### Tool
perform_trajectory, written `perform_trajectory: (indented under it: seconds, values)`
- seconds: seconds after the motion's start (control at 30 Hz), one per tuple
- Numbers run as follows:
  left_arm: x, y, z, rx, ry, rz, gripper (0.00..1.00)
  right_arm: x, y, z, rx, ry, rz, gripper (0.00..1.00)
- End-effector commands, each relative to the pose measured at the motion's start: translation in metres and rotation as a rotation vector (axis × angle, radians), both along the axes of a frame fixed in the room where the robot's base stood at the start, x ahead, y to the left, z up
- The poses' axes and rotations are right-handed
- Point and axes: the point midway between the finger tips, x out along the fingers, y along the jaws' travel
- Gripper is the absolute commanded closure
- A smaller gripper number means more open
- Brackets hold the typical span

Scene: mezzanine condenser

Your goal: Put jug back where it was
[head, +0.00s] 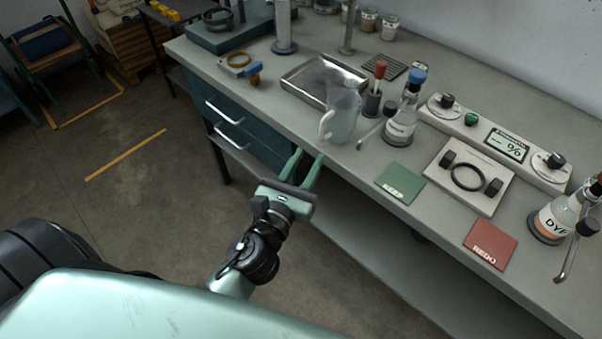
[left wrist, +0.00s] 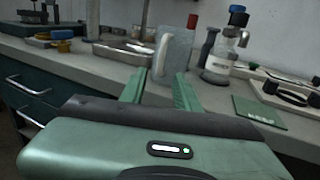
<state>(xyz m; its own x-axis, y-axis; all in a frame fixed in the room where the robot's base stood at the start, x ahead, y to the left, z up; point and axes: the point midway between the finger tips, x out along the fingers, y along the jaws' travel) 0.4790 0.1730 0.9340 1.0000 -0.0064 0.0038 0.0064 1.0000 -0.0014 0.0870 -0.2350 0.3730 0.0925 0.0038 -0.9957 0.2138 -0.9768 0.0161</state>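A clear jug (head: 343,117) with a white handle stands upright on the grey bench near its front edge, just in front of a metal tray (head: 322,82). The handle faces the front left. The jug also shows in the left wrist view (left wrist: 174,52), straight beyond the fingers. My left gripper (head: 307,166) is open and empty. Its two green fingers point toward the jug from in front of the bench edge, apart from it. The left gripper also shows in the left wrist view (left wrist: 158,90). My right gripper is not in view.
Right of the jug stand a red-topped holder (head: 373,92) and a blue-capped flask (head: 402,122). A green card (head: 400,183), a ring plate (head: 468,178), a red card (head: 491,245) and a DYE flask (head: 559,217) lie further right. Drawer handles (head: 226,113) stick out below the bench.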

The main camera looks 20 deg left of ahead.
Motion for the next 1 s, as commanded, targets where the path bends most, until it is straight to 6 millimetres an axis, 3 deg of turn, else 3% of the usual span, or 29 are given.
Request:
perform_trajectory:
  seconds: [0.2, 0.5, 0.57, 0.63, 0.67, 0.77, 0.87, 0.9, 1.0]
  values:
    - [-0.028, 0.0, -0.002, 0.0, 0.001, 0.0, 0.68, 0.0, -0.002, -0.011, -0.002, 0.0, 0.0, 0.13]
    - [-0.033, 0.0, 0.001, 0.0, -0.001, 0.0, 0.68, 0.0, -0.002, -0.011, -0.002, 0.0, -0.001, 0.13]
    - [-0.032, 0.0, -0.004, -0.014, 0.008, -0.001, 0.68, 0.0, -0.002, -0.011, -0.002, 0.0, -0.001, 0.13]
    - [-0.03, -0.001, -0.023, -0.069, 0.044, -0.003, 0.68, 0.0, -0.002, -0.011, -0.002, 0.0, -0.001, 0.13]
    - [-0.029, -0.002, -0.037, -0.111, 0.072, -0.005, 0.68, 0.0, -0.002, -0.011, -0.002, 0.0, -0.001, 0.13]
    - [-0.03, -0.004, -0.109, -0.336, 0.212, 0.014, 0.68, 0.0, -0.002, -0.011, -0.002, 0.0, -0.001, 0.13]
    - [-0.045, -0.003, -0.205, -0.662, 0.399, 0.104, 0.68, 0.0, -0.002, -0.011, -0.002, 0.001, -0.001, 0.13]
    - [-0.056, -0.002, -0.245, -0.804, 0.472, 0.165, 0.68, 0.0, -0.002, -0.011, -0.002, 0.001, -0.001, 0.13]
    - [-0.096, 0.006, -0.339, -1.153, 0.627, 0.381, 0.68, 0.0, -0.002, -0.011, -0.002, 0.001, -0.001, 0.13]
